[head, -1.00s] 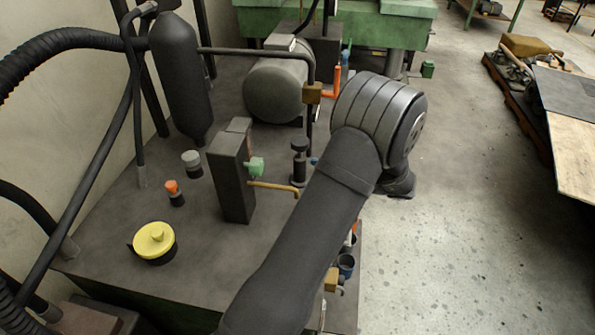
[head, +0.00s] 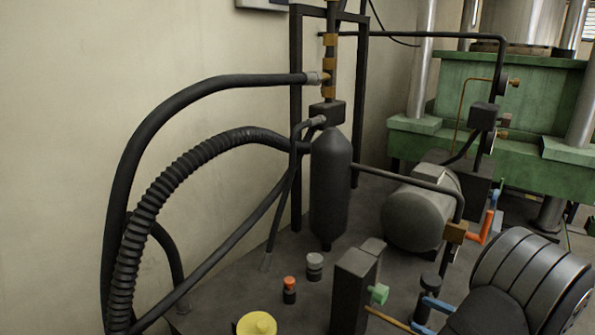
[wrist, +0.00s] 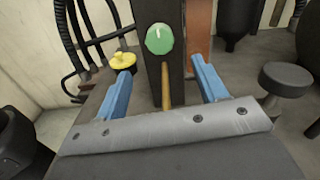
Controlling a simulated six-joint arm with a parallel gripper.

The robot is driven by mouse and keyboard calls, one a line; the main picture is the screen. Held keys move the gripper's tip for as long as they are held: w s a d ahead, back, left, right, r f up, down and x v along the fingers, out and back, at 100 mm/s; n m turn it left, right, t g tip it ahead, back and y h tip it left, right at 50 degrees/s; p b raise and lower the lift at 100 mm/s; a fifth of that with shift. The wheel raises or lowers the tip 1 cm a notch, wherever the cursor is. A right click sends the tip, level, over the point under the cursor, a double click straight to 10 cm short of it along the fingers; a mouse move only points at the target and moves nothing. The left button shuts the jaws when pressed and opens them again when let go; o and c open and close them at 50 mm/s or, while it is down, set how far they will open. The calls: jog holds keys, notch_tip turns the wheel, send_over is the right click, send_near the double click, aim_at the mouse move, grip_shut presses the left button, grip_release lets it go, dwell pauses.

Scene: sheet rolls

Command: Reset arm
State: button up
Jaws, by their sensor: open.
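My gripper (wrist: 163,87) is open, with its two blue fingers apart in the wrist view. In the head view my gripper (head: 428,315) shows at the bottom right, partly hidden by my arm. A dark upright block (head: 348,305) with a green knob (head: 378,293) stands just left of it. In the wrist view the green knob (wrist: 159,38) is ahead, between the fingers in the picture. A brass lever (wrist: 165,88) extends from the block into the gap between the fingers. I cannot tell whether the fingers touch it.
A yellow cap (head: 256,323), an orange-topped button (head: 289,288) and a grey-topped one (head: 314,265) sit on the dark table. A black cylinder (head: 330,185) and thick hoses (head: 150,195) stand behind. A grey motor (head: 420,212) and an orange-handled valve (head: 481,228) are near my arm.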

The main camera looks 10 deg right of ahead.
aim_at(386, 296)
jog(key=x, duration=1.1)
jog(key=shift+w+a, duration=0.15)
jog(key=v, duration=1.7)
jog(key=x, duration=1.7)
jog(key=shift+w+a, duration=0.15)
jog(key=shift+a, duration=0.05)
jog(key=shift+d+n, duration=0.25)
jog(key=shift+n, duration=0.55)
jog(key=n, duration=1.1)
jog(key=shift+n, duration=2.3)
